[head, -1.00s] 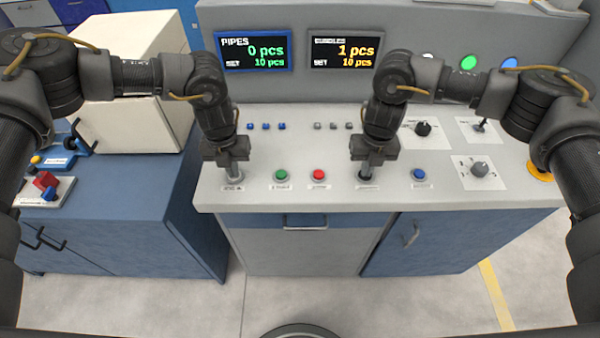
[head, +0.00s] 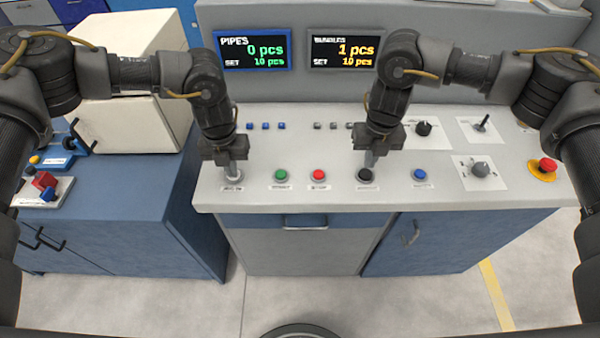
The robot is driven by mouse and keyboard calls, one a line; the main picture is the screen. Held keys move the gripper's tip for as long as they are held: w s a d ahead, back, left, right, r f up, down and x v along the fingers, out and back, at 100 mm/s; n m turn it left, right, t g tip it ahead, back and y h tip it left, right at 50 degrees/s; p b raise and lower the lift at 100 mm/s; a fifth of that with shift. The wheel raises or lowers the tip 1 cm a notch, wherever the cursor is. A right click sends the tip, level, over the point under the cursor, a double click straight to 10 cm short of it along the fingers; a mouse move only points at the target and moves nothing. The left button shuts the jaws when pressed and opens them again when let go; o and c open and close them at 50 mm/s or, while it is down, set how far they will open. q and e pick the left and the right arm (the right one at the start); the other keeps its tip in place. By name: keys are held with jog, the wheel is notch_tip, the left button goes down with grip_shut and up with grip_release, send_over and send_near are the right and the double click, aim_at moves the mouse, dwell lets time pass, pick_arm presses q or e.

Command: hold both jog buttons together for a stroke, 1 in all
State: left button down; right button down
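On the grey console's front row, a pale jog button (head: 232,176) sits at the left and a black button (head: 365,176) right of centre. My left gripper (head: 231,166) points down with its fingers together just above the pale button; I cannot tell whether it touches. My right gripper (head: 370,160) also points down with its fingers together, just above and behind the black button, which shows clear below the tips. Neither gripper holds anything. The left display (head: 253,51) reads PIPES 0 pcs, and the right display (head: 343,51) reads 1 pcs.
Between the grippers are a green button (head: 281,175) and a red button (head: 318,175). A blue button (head: 419,175), a selector knob (head: 480,169) and a red emergency stop (head: 547,165) lie to the right. A blue cabinet (head: 120,215) stands at the left.

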pick_arm(q)
notch_tip(320, 180, up, 10)
jog(key=shift+f, duration=0.25)
dwell(0.4)
jog(key=shift+w, duration=0.1)
